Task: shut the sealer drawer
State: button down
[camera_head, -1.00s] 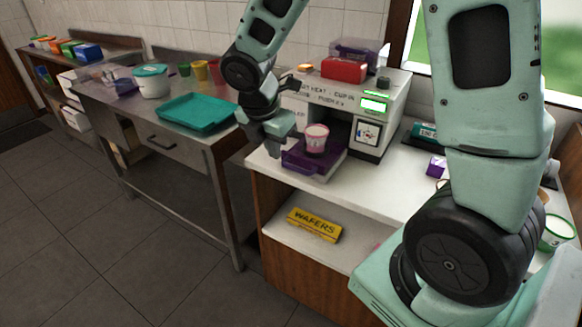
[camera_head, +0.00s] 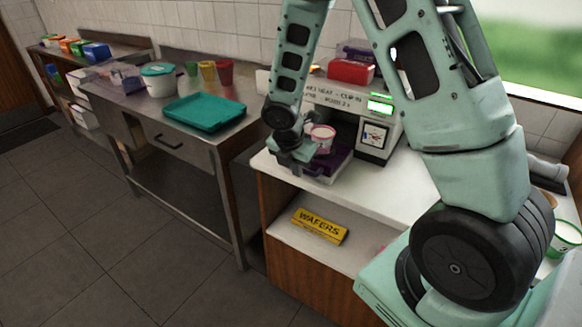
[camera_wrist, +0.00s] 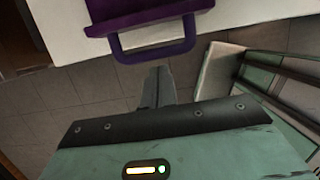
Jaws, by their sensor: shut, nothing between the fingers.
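The sealer (camera_head: 374,156) is a pale box with green displays on the white counter. Its purple drawer (camera_head: 337,166) stands out from the opening, with a pink and white cup (camera_head: 322,138) in it. In the wrist view the drawer (camera_wrist: 140,14) is at the top, with its purple loop handle (camera_wrist: 155,54) facing me. My gripper (camera_head: 312,170) is at the drawer's front, its fingers shut and empty. In the wrist view the fingertips (camera_wrist: 158,76) lie just below the handle; I cannot tell whether they touch it. My arm partly hides the drawer in the head view.
A red box (camera_head: 350,70) sits on top of the sealer. A yellow wafers box (camera_head: 320,225) lies on the shelf below. A steel table (camera_head: 110,92) to the left carries a teal tray (camera_head: 205,112). The floor before the counter is clear.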

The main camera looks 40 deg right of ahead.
aim_at(320, 144)
jog(key=shift+d, duration=0.25)
jog(key=w+d+p, duration=0.1)
jog(key=d+p, duration=0.1)
jog(key=d, duration=0.1)
jog(key=w+d+p, duration=0.2)
jog(key=d, duration=0.2)
jog(key=w+d+p, duration=0.1)
jog(key=d+p, duration=0.2)
jog(key=d, duration=0.1)
jog(key=shift+w+d+r, duration=0.1)
jog(key=shift+w+d, duration=0.05)
jog(key=shift+d, duration=0.05)
jog(key=shift+w+d, duration=0.1)
jog(key=shift+d, duration=0.2)
